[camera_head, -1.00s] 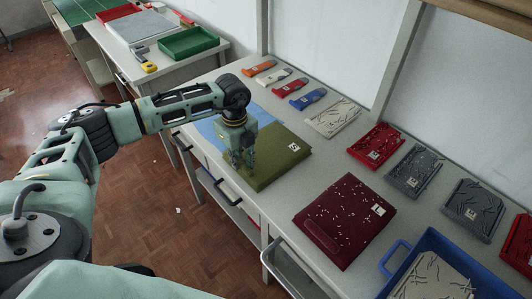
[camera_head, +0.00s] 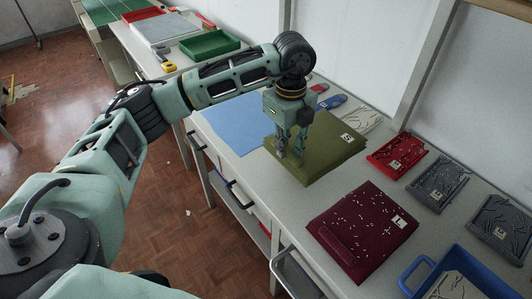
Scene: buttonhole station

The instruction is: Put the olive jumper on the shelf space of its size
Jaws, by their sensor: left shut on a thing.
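The folded olive jumper (camera_head: 325,162) is over the white table, right of a light blue mat (camera_head: 228,122). It bears a white label that seems to read S. My left gripper (camera_head: 290,156) points down from above and is shut on the jumper's left part. I cannot tell clearly whether the jumper is lifted or touches the table. My right gripper is out of view. A wooden board edge (camera_head: 505,15) shows at the top right; no sized shelf space can be made out.
A folded dark red jumper (camera_head: 360,230) with a label lies to the right on the table. A blue crate (camera_head: 490,265) stands at the lower right. A green tray (camera_head: 210,44) is on the far table.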

